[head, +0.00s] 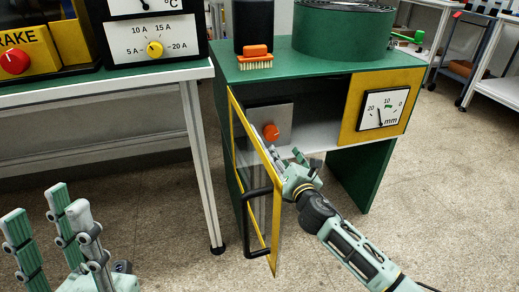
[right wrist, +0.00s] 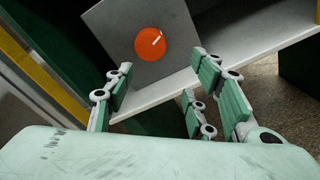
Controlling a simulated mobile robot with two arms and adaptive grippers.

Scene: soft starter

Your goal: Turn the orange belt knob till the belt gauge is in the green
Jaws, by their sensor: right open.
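The orange belt knob (head: 271,132) sits on a grey plate inside the open green cabinet. It also shows in the right wrist view (right wrist: 152,44), with a white mark pointing to the upper right. The belt gauge (head: 383,108), marked 20, 10, 0 mm, is on the yellow panel at right. Its needle appears slightly left of a small green band near 10. My right gripper (head: 277,156) is at the cabinet opening, short of the knob. Its fingers (right wrist: 160,92) are spread, empty and apart from the knob. My left gripper (head: 50,222) is open and empty at lower left.
A yellow-framed clear door (head: 262,190) with a black handle (head: 247,222) stands open beside my right gripper. A brush (head: 255,58) and a green belt roll (head: 343,32) rest on the cabinet top. A bench (head: 110,92) with dials stands at left.

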